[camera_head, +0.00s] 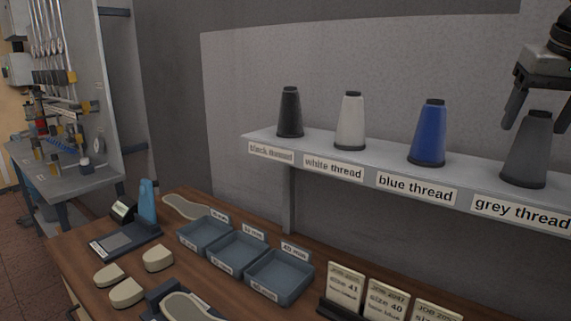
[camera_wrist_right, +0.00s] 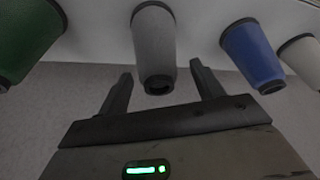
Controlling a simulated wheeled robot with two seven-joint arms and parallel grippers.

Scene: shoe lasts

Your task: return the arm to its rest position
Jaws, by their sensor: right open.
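My right gripper (camera_head: 537,112) is at the top right of the head view, at the grey thread cone (camera_head: 529,150) on the shelf. Its two fingers are spread, one on each side of the cone's upper part. In the right wrist view the open fingers (camera_wrist_right: 163,90) point toward the grey cone (camera_wrist_right: 154,45), which stands between them with visible gaps on both sides. I cannot tell exactly how deep the cone sits between the fingers. My left gripper is in neither view.
The shelf (camera_head: 375,170) also bears a black cone (camera_head: 290,112), a white cone (camera_head: 351,121) and a blue cone (camera_head: 428,133). A green cone (camera_wrist_right: 28,40) shows in the wrist view. Below, the workbench (camera_head: 75,258) holds blue trays (camera_head: 279,277), job cards (camera_head: 386,304) and pale pieces (camera_head: 126,292).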

